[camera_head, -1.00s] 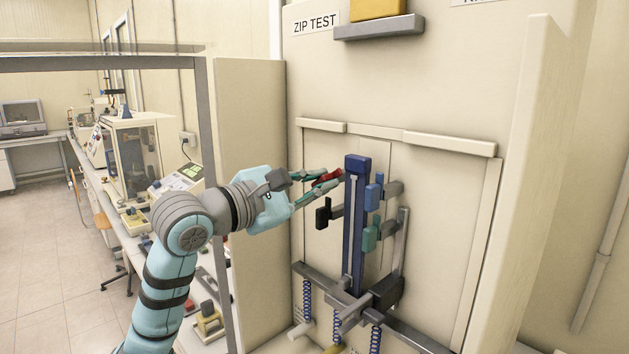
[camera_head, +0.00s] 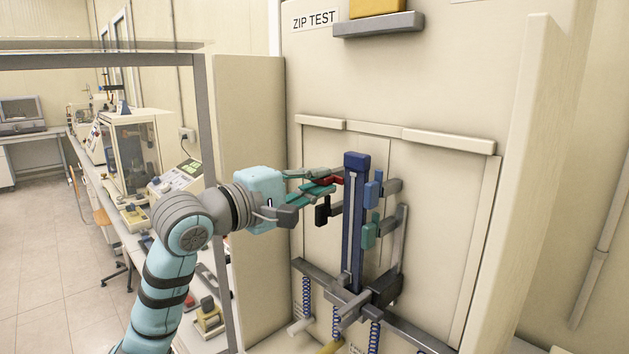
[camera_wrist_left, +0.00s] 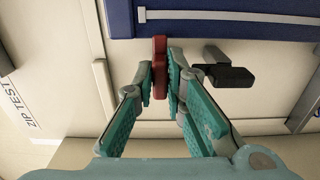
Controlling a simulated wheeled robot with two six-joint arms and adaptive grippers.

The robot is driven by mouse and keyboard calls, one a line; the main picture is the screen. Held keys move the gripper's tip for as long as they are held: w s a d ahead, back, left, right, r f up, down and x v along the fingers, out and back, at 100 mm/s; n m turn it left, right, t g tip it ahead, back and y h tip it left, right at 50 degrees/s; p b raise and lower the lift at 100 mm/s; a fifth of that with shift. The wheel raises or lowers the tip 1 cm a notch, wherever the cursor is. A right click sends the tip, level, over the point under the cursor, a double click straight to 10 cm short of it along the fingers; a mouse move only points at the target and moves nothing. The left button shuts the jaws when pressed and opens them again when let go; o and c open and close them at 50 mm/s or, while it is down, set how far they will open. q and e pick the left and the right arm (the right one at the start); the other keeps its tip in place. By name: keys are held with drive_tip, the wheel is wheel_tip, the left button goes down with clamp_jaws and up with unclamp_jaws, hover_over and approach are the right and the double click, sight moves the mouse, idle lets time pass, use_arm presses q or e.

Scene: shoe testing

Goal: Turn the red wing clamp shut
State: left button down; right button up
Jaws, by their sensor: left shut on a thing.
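The red wing clamp (camera_head: 328,180) sits at the left side of the blue upright (camera_head: 354,225) of the zip test rig, near its top. In the left wrist view the clamp (camera_wrist_left: 160,66) is a red bar standing between the finger pads. My left gripper (camera_head: 322,186) comes in from the left and is shut on the clamp; its fingers (camera_wrist_left: 160,82) lie on both sides of it. The fingers hide part of the clamp in the head view. My right gripper is in neither view.
A black block (camera_head: 322,211) sticks out just below the gripper; it is close to the right finger in the wrist view (camera_wrist_left: 228,76). Blue (camera_head: 372,192) and teal (camera_head: 369,234) blocks are right of the upright.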

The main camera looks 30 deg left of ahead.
use_arm(q)
drive_tip(key=shift+r, duration=0.1)
idle(0.3)
drive_tip(key=c, duration=1.7)
unclamp_jaws()
drive_tip(key=shift+o, duration=0.3)
drive_tip(key=shift+w, duration=0.15)
drive_tip(key=v, duration=0.7)
drive_tip(key=shift+s, duration=0.3)
drive_tip(key=shift+w, duration=0.1)
